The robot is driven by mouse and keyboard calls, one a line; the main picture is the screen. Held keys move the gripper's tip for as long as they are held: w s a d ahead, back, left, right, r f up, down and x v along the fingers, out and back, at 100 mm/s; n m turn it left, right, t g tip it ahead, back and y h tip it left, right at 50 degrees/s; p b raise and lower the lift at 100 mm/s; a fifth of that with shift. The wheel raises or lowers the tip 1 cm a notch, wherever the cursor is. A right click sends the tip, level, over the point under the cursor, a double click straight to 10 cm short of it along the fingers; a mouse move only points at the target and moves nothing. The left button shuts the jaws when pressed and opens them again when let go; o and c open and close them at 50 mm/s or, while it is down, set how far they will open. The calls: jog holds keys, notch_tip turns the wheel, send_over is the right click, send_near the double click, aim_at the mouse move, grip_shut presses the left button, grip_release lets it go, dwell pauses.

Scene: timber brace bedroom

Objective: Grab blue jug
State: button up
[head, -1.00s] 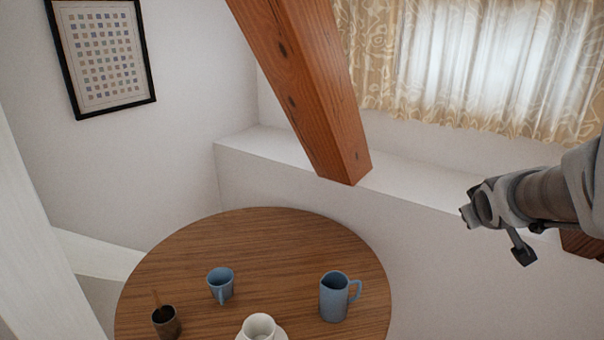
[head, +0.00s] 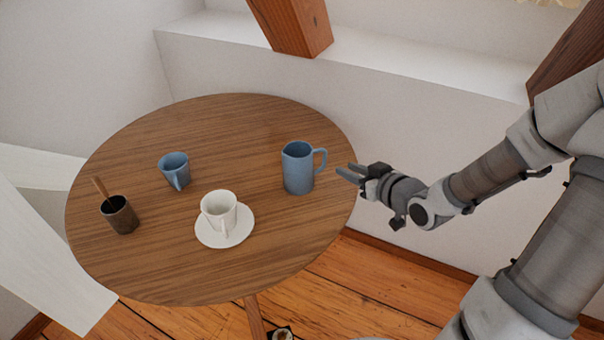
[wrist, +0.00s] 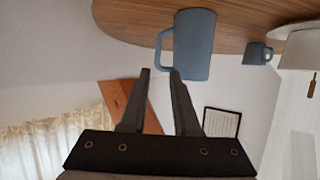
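The blue jug (head: 298,168) stands upright on the right part of the round wooden table (head: 240,270), its handle toward the right. It also shows in the wrist view (wrist: 194,44), where the picture is upside down and the jug's handle points left. My gripper (head: 349,174) is just right of the jug's handle, at the table's right edge. In the wrist view its two fingers (wrist: 160,72) are apart with nothing between them. The fingertips point toward the jug and handle; whether they touch cannot be told.
A white cup (head: 219,210) on a saucer (head: 240,234), a smaller blue cup (head: 174,168) and a dark cup with a stick (head: 120,216) stand left of the jug. A wooden beam (head: 293,25) and a white ledge (head: 400,62) are behind. The table's far middle is clear.

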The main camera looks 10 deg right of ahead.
aim_at(325, 161)
jog(key=b+x, duration=0.3)
jog(key=x, duration=0.7)
jog(key=shift+f, duration=0.15)
jog(key=b+x, duration=0.1)
jog(key=x, duration=0.1)
jog(key=b+x, duration=0.1)
jog(key=x, duration=0.1)
jog(key=shift+d+f, duration=0.1)
jog(key=shift+f, duration=0.25)
jog(key=shift+w+f, duration=0.1)
jog(key=shift+w, duration=0.35)
grip_shut()
